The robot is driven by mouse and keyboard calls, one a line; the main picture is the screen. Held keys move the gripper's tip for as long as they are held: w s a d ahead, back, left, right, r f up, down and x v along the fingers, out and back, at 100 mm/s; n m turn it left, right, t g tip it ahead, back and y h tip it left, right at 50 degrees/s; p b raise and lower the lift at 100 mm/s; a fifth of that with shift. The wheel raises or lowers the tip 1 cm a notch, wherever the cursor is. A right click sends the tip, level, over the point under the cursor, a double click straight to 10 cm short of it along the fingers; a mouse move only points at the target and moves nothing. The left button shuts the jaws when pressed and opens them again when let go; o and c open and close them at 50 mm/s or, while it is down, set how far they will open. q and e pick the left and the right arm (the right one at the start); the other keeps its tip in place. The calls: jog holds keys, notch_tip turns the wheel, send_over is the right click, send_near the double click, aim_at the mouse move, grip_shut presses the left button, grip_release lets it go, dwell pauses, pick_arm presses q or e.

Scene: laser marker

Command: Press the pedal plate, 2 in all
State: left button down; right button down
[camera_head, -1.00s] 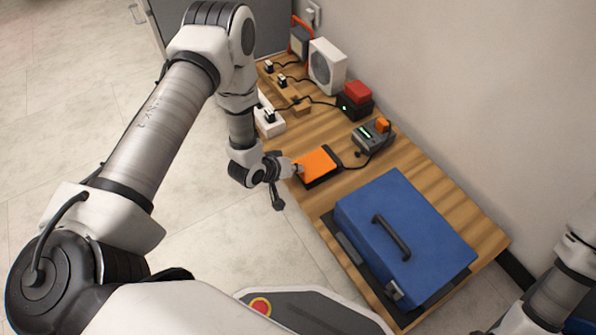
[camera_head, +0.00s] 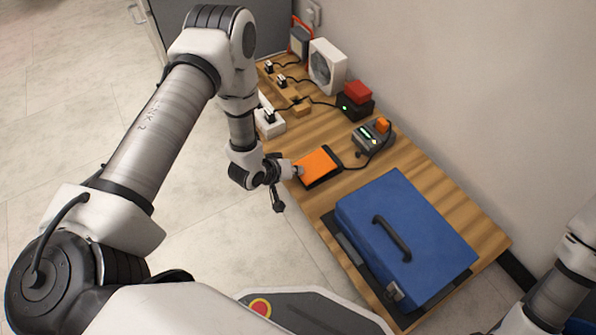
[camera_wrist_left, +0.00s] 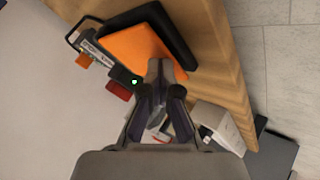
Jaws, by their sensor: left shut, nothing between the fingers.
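The orange pedal plate (camera_head: 317,165) sits on a black base near the left edge of the wooden table. A black cable joins it to a grey control box (camera_head: 372,136) with a small lit display and an orange top part. My left gripper (camera_head: 297,170) is shut and empty, its tips at the plate's left edge. In the left wrist view the closed fingertips (camera_wrist_left: 161,68) overlap the orange plate (camera_wrist_left: 134,53). Whether they touch it or hover just above, I cannot tell. My right arm enters at the right edge; its gripper is out of view.
A blue case (camera_head: 405,232) with a black handle fills the table's near end. A wall borders the right side.

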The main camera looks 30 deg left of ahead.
pick_arm(q)
jog(key=shift+r+p, duration=1.2)
jog(key=shift+r, duration=0.1)
jog(key=shift+r, duration=0.1)
notch_tip(320, 180, up, 5)
jog(key=p, duration=0.4)
jog(key=shift+p, duration=0.3)
dwell(1.1)
